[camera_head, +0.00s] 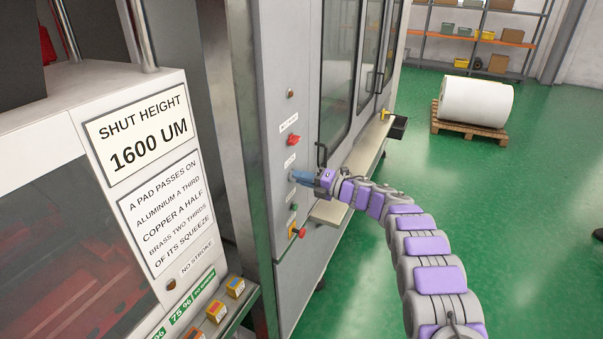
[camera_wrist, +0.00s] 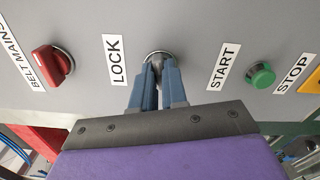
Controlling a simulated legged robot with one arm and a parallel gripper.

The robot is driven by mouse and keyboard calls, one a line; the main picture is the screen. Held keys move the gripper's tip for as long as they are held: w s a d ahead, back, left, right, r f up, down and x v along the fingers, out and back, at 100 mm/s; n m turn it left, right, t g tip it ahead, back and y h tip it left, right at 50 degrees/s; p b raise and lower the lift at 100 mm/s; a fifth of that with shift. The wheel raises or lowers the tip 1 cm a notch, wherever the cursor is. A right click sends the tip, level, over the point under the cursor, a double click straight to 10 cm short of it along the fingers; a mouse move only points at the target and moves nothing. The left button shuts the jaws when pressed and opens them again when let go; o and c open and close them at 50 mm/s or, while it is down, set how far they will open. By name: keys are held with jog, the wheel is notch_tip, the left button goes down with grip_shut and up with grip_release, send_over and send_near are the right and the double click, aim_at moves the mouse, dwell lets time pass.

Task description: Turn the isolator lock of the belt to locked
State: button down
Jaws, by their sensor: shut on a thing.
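The isolator lock is a round metal fitting (camera_wrist: 158,56) next to the LOCK label (camera_wrist: 115,60) in the wrist view. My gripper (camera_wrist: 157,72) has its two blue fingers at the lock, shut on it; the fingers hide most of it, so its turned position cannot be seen. In the head view my gripper (camera_head: 298,176) reaches the grey panel (camera_head: 270,140) below the red switch, and the lock is hidden behind the fingers. The red BELT MAINS switch (camera_wrist: 50,66) sits left of the lock in the wrist view and above it in the head view (camera_head: 293,140).
A green START button (camera_wrist: 260,75) and a STOP label (camera_wrist: 292,74) are right of the lock. A red button (camera_head: 301,233) sits low on the panel. A ledge (camera_head: 328,212) and door handle (camera_head: 321,154) are close to my arm. Green floor (camera_head: 480,190) is open at right.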

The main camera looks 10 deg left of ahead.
jog(key=shift+w+d+m+p, duration=0.15)
jog(key=shift+m+p, duration=0.65)
jog(key=shift+m, duration=0.6)
jog(key=shift+f, duration=0.15)
jog(key=c, duration=1.6)
grip_release()
jog(key=o, duration=0.3)
jog(key=shift+w+f, duration=0.15)
jog(key=shift+w, duration=0.05)
jog(key=shift+o, duration=0.7)
jog(key=v, duration=1.7)
jog(key=shift+s+d+r+b, duration=0.2)
jog(key=shift+s+d+b, duration=0.05)
jog(key=shift+b, duration=0.05)
jog(key=shift+w+m, duration=0.1)
jog(key=shift+m, duration=0.2)
